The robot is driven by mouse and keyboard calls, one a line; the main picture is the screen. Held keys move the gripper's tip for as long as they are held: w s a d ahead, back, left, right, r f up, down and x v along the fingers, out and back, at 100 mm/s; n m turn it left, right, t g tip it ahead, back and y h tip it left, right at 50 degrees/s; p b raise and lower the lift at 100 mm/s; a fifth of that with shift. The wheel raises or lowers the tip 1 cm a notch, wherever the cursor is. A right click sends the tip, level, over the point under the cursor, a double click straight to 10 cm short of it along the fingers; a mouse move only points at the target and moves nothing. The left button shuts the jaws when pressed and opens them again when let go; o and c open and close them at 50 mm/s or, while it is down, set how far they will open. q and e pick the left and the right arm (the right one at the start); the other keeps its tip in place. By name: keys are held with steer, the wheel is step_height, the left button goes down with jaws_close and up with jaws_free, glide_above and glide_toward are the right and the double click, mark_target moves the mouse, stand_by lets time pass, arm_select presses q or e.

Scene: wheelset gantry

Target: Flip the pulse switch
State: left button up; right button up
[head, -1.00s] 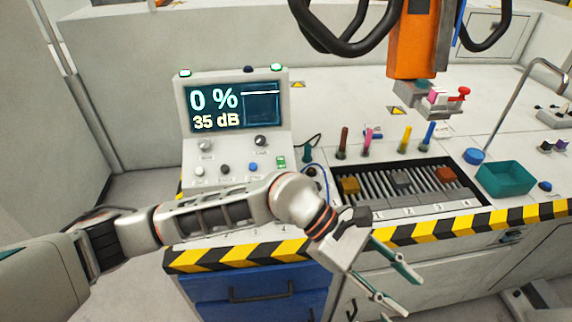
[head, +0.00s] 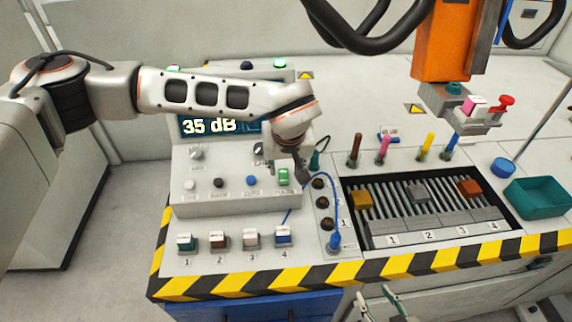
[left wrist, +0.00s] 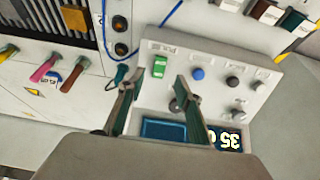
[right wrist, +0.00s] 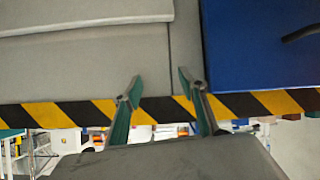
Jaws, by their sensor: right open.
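The pulse switch is a small green rocker (head: 283,177) at the right end of the console's lower row. In the left wrist view the green switch (left wrist: 159,66) sits beneath the upside-down lettering, beyond and between my left fingertips. My left gripper (head: 288,168) hangs over the console close to the switch, fingers pointing down. In its own wrist view the left gripper (left wrist: 157,80) is open and empty; I cannot tell whether it touches the console. My right gripper (head: 378,302) is low in front of the bench. It is open and empty in the right wrist view (right wrist: 160,82).
Knobs and a blue button (head: 252,181) sit beside the switch. A blue cable (head: 335,200) runs to its right. Numbered rockers (head: 220,240) line the front. My left forearm covers part of the screen (head: 190,127). An orange gantry tool (head: 440,45) hangs at right.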

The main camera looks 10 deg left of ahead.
mark_target(284, 180)
steer(key=shift+s+f, duration=0.35)
arm_select(q)
steer(key=x, duration=0.2)
steer(key=shift+f, duration=0.5)
steer(key=x, duration=0.3)
steer(key=shift+w+f+p, duration=0.1)
steer(key=shift+f+p, duration=0.15)
steer(key=shift+p, duration=0.1)
steer(key=shift+w+a+f, duration=0.1)
steer(key=shift+w+f, duration=0.1)
steer(key=shift+f, duration=0.3)
arm_select(e)
steer(key=shift+s+r, duration=0.3)
steer(key=shift+r, duration=0.1)
arm_select(q)
jaws_close()
arm_select(e)
steer(key=shift+f, duration=0.2)
